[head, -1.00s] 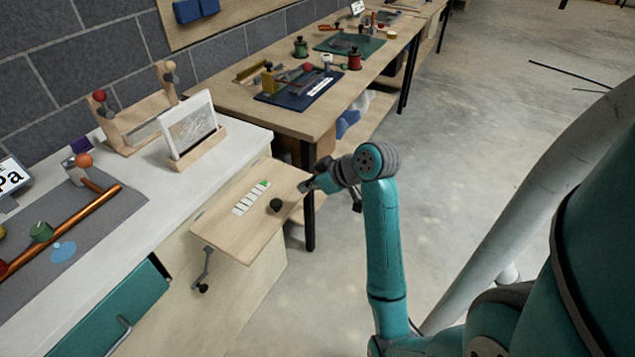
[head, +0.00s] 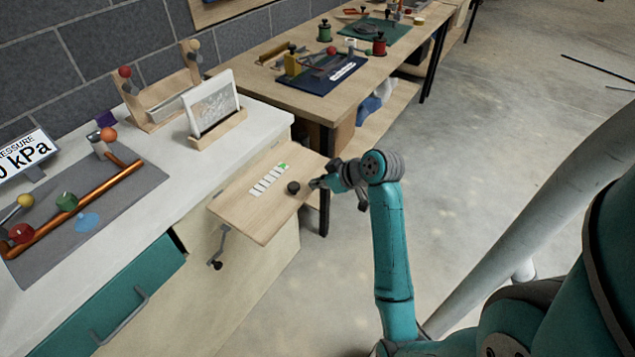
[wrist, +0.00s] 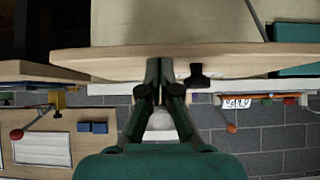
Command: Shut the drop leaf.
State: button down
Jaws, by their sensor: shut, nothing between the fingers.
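The drop leaf (head: 240,204) is a light wooden panel sticking out roughly level from the end of the white-topped cabinet. A black knob (head: 293,187) and a row of white labels with a green mark sit on its top. A hinged metal support (head: 222,243) with a black end hangs below it. My gripper (head: 316,184) is shut and empty at the leaf's outer right edge, close to the knob. In the wrist view, my fingertips (wrist: 166,66) overlap the leaf's edge (wrist: 110,62), beside the knob (wrist: 197,76). Whether they touch the leaf is unclear.
The white counter (head: 180,172) holds a picture in a wooden stand (head: 212,108), a tool rack and a grey mat with a copper pipe. A teal drawer (head: 125,297) is below. A workbench (head: 262,97) stands behind the leaf. Open concrete floor lies right.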

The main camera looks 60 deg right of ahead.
jog(key=w+f+t, duration=0.3)
jog(key=f+t, duration=0.4)
jog(key=f, duration=0.7)
jog(key=w+f, duration=0.4)
jog(key=w, duration=0.4)
jog(key=w+f, duration=0.5)
jog(key=w, duration=0.3)
jog(key=shift+a, duration=0.35)
